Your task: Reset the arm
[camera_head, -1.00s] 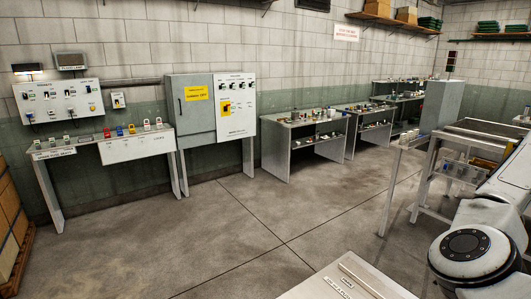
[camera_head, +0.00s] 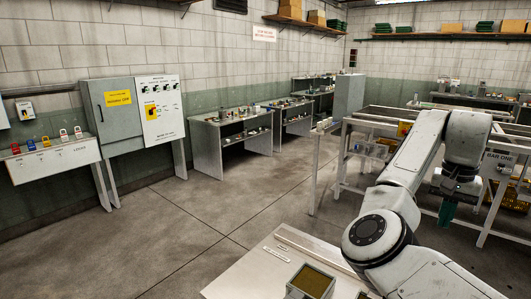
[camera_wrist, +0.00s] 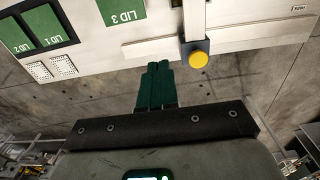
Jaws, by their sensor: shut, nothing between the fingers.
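My arm is raised and bent at the right of the head view. My gripper (camera_head: 446,213) hangs from its end, pointing down, with green fingers. In the wrist view the two green fingers of my gripper (camera_wrist: 155,72) lie side by side, shut with nothing between them. Beyond them is a pale panel (camera_wrist: 240,20) with green squares, one marked LID 3 (camera_wrist: 127,10). A yellow round knob (camera_wrist: 198,59) sits on a dark block near the fingers in the picture. I cannot tell how far the fingers are from it.
A pale bench top (camera_head: 255,268) with a framed tray (camera_head: 312,281) is in front. A metal frame (camera_head: 372,125) stands at the right behind my arm. A grey cabinet (camera_head: 115,112) and benches (camera_head: 232,118) line the wall. The floor (camera_head: 185,215) between is clear.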

